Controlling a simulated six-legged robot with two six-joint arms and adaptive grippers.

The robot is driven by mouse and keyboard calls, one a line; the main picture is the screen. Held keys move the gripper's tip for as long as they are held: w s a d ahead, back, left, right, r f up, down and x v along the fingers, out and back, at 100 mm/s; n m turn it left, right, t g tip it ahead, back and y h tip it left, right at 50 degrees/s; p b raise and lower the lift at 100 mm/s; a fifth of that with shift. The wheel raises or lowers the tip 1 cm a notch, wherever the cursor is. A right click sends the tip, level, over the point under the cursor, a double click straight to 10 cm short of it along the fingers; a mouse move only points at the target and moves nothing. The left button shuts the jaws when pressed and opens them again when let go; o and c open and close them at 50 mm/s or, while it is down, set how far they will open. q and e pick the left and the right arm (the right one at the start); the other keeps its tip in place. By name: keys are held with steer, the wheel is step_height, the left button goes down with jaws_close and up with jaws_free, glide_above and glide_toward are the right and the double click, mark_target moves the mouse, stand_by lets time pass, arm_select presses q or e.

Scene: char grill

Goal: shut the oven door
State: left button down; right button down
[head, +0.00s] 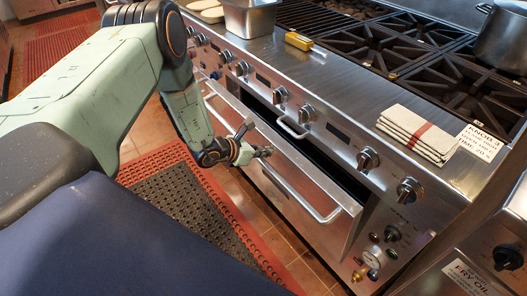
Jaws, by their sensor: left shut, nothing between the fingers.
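The steel oven door (312,222) is in the lower front of the range, right of centre in the head view. It stands ajar, tipped outward at its top, with a dark gap between it and the control panel. Its bar handle (300,194) runs along its outer face. My right gripper is not in view.
A folded towel (417,132), a yellow object (299,41), a steel pan (249,17) and a pot (503,38) are on the range top. A dark mat (185,205) lies on the floor.

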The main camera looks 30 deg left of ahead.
mark_target(274, 141)
arm_select(q)
steer(key=w, duration=0.1)
steer(key=w+d+b, duration=0.1)
steer(key=w+r+b, duration=0.1)
steer(key=w, duration=0.1)
steer(key=shift+w+d, duration=0.1)
steer(key=shift+d, duration=0.3)
steer(key=shift+w+d+b, duration=0.15)
steer(key=shift+w+b, duration=0.15)
steer(key=shift+w, duration=0.1)
steer(key=shift+r, duration=0.1)
steer(key=shift+s+r, duration=0.1)
steer(key=shift+s, duration=0.05)
